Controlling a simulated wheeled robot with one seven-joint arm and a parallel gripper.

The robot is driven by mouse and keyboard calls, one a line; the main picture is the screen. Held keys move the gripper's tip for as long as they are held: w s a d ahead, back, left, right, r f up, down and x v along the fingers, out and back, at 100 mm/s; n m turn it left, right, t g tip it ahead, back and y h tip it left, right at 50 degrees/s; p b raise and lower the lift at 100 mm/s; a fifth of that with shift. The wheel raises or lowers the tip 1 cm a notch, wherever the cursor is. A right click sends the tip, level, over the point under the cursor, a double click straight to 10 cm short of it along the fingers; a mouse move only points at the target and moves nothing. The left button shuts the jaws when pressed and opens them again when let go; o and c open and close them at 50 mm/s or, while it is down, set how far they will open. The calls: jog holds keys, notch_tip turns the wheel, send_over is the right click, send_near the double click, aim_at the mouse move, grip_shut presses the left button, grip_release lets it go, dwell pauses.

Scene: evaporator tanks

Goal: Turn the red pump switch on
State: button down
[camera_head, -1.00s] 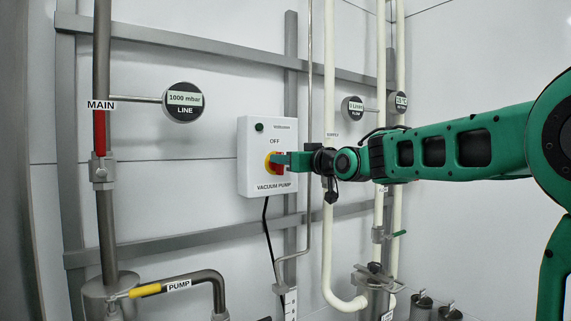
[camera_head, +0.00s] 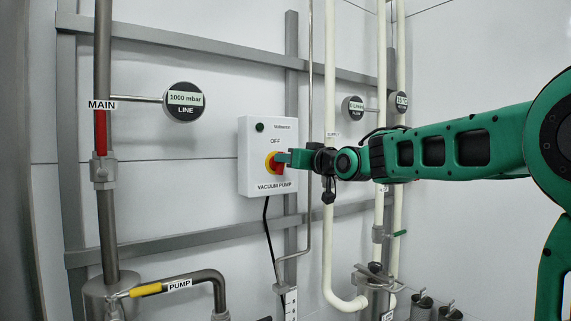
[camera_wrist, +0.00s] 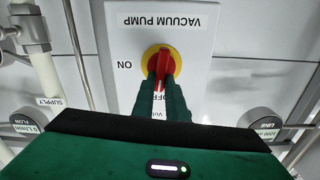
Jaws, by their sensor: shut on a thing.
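The red pump switch (camera_head: 273,163) is a red knob on a yellow round plate, on the front of a white VACUUM PUMP box (camera_head: 252,178). The OFF label is above it in the head view. In the wrist view, which is upside down, the red knob (camera_wrist: 164,63) lies roughly along the line to OFF, and ON is at its left. My gripper (camera_head: 283,159) reaches in from the right, its fingers shut on the knob. In the wrist view, the fingertips (camera_wrist: 162,84) are on either side of the knob and hide part of OFF.
A dark green lamp (camera_head: 260,127) is on the box above the switch. A thin steel pipe (camera_head: 309,90) and a cream pipe (camera_head: 329,90) run close to the box's right, behind my wrist. A LINE gauge (camera_head: 184,102) is at the left. A black cable (camera_head: 266,225) hangs below.

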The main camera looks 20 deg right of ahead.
jog(key=shift+w+d+f+m, duration=0.1)
jog(key=shift+d+f+m, duration=0.25)
jog(key=shift+m, duration=2.4)
jog(key=shift+w+d+f+m, duration=0.1)
jog(key=shift+d+f+m, duration=0.2)
jog(key=shift+m, duration=2.5)
jog(key=shift+w+d+f+m, duration=0.1)
jog(key=shift+d+f+m, duration=0.25)
jog(key=shift+m, duration=2.4)
jog(key=c, duration=1.8)
grip_release()
jog(key=shift+o, duration=0.2)
jog(key=shift+a, duration=0.1)
jog(key=shift+s+r, duration=0.1)
jog(key=v, duration=1)
jog(key=shift+s, duration=0.25)
